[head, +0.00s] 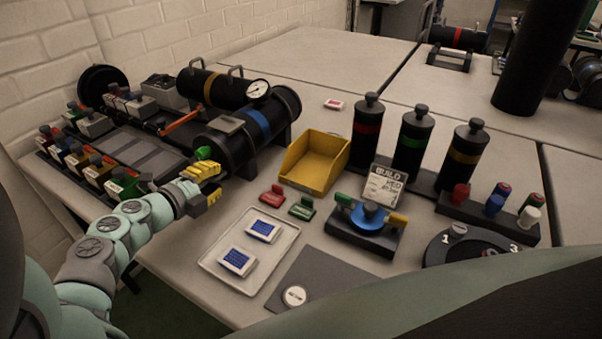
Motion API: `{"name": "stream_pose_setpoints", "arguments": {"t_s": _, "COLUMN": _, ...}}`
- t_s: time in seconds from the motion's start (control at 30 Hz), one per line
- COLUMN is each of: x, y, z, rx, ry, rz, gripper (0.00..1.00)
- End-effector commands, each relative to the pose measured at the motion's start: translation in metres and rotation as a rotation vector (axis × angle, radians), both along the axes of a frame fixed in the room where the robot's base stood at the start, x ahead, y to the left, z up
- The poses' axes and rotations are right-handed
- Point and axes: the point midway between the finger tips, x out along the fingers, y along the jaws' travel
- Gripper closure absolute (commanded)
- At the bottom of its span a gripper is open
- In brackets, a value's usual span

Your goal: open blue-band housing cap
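The blue-band housing is a black cylinder lying on its side, with a blue band (258,124) around its middle. Its near end faces left and down, toward my arm. A dark cap (211,143) closes that end, and a small green part (203,153) shows at its front. My gripper (214,184), with yellow finger pads, is just below and in front of this end. The fingers look spread with nothing clearly between them. Whether a finger touches the cap or green part cannot be told. The lower cap is partly hidden by the gripper.
A yellow-band cylinder with a gauge (258,89) lies behind the housing. A yellow bin (314,162) stands right of it. Racks of small coloured parts (93,172) stand left. A tray (209,263) with two blue-faced blocks lies in front. Three upright canisters (412,139) stand right.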

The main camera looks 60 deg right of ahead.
Motion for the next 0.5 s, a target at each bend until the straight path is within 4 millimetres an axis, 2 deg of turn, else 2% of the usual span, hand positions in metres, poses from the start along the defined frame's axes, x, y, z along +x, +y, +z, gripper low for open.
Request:
{"name": "stream_pose_setpoints", "arguments": {"t_s": 0.13, "x": -0.0013, "y": -0.0009, "z": -0.0002, "rx": 0.001, "ry": 0.0, "rz": -0.004, "gripper": 0.75}}
{"name": "stream_pose_setpoints", "arguments": {"t_s": 0.17, "x": -0.0012, "y": -0.0008, "z": -0.0001, "rx": 0.001, "ry": 0.0, "rz": -0.004, "gripper": 0.7}}
{"name": "stream_pose_setpoints", "arguments": {"t_s": 0.43, "x": -0.0009, "y": -0.0002, "z": -0.0002, "rx": 0.001, "ry": 0.0, "rz": -0.002, "gripper": 0.98}}
{"name": "stream_pose_setpoints", "arguments": {"t_s": 0.5, "x": -0.0006, "y": -0.0001, "z": -0.0004, "rx": 0.001, "ry": 0.0, "rz": -0.002, "gripper": 1.0}}
